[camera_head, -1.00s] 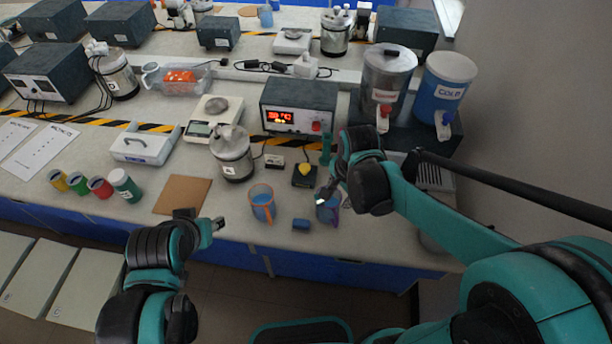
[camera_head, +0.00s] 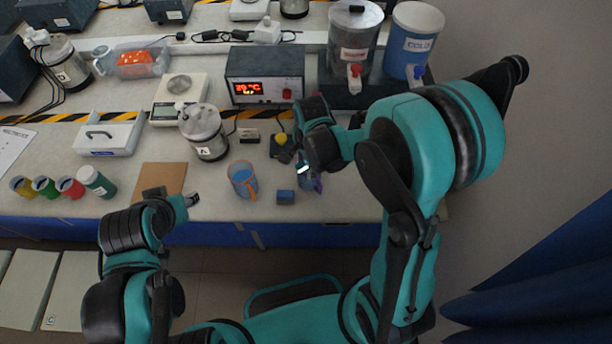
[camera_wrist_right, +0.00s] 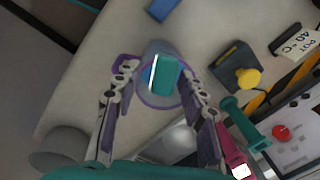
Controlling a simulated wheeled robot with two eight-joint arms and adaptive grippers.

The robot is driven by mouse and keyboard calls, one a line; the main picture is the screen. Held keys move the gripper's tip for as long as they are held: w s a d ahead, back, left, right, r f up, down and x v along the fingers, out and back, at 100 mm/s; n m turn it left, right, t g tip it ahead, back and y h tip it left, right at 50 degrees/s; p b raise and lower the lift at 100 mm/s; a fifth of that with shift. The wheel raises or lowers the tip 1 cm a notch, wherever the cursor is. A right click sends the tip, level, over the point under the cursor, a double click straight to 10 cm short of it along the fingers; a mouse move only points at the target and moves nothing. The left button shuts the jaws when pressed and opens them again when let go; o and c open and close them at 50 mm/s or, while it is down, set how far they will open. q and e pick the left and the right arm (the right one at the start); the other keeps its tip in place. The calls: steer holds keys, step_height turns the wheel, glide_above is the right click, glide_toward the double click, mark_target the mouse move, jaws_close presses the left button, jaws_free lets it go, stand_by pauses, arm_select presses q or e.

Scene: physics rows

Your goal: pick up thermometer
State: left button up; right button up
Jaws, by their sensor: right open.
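A small teal block with a pale strip (camera_wrist_right: 166,76), which may be the thermometer's head, shows in the right wrist view above a cup with a purple rim (camera_wrist_right: 158,105). Whether it stands in the cup I cannot tell. My right gripper (camera_wrist_right: 158,73) is open, with its fingers on either side of the block and cup and no clear grip on either. In the head view my right gripper (camera_head: 304,168) is over the purple-handled cup (camera_head: 314,184) and hides much of it. My left gripper (camera_head: 190,200) hangs near the bench's front edge, its opening unclear.
A blue cup with an orange handle (camera_head: 242,180) and a small blue block (camera_head: 286,197) are left of the right gripper. A black base with a yellow knob (camera_head: 281,141) and a heater box (camera_head: 262,76) lie behind. A brown board (camera_head: 163,177) is farther left.

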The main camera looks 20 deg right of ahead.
jaws_close()
steer(key=shift+r, duration=0.1)
steer(key=shift+r, duration=0.1)
